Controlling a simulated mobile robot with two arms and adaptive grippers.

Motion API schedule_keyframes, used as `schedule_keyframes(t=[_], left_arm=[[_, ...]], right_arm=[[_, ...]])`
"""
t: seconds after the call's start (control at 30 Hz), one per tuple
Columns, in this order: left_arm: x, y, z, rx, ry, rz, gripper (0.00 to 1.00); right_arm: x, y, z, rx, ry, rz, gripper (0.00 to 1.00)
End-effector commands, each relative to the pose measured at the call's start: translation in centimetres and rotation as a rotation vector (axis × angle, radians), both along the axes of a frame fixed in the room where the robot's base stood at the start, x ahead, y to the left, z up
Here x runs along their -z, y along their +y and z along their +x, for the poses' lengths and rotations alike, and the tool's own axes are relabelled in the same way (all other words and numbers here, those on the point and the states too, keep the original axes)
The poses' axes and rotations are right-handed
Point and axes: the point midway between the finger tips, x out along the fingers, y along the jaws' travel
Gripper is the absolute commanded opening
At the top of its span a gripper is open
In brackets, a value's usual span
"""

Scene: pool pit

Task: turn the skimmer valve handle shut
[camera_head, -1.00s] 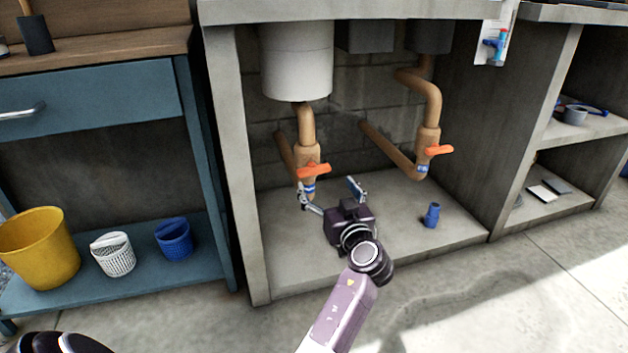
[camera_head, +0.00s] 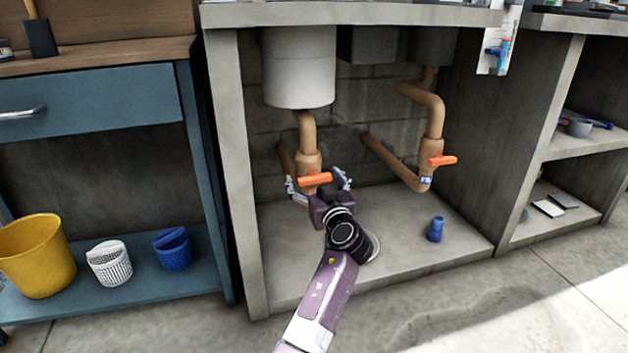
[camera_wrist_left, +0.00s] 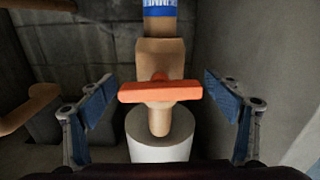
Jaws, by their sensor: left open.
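The orange valve handle (camera_head: 315,179) on the left tan pipe lies crosswise to the pipe. My left gripper (camera_head: 318,184) is in front of this valve, fingers open to either side of the handle. In the left wrist view the handle (camera_wrist_left: 160,91) lies between the spread blue-padded fingers, with a gap at each end. The tan valve body (camera_wrist_left: 160,58) is behind it. A blue label (camera_wrist_left: 160,8) on the pipe is cut off by the top edge, so its wording is incomplete. My right gripper is out of view.
A second valve with an orange handle (camera_head: 443,160) is on the right pipe. A white cylinder (camera_head: 299,75) hangs above the left valve. A blue cup-like piece (camera_head: 436,229) stands on the cabinet floor. Cabinet side walls (camera_head: 235,170) bound the space.

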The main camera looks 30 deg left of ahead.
Motion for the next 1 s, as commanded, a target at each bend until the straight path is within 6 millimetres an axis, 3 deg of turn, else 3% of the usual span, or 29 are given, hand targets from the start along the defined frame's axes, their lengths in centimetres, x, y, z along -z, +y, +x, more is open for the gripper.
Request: schedule_keyframes(t=[0.03,0.43,0.9,0.93,1.0], left_arm=[[0.01,-0.02,-0.01,0.0,0.0,0.0,0.81],[0.04,-0.05,-0.03,0.0,0.001,0.001,0.4],[0.08,-0.06,-0.04,0.0,0.055,0.046,0.4],[0.08,-0.06,-0.04,0.0,0.055,0.046,0.67],[0.08,-0.06,-0.04,0.0,0.055,0.046,0.75]], right_arm=[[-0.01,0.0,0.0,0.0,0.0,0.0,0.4],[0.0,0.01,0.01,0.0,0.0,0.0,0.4],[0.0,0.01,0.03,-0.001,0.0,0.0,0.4],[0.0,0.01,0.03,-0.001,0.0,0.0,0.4],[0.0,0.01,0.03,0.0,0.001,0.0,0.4]])
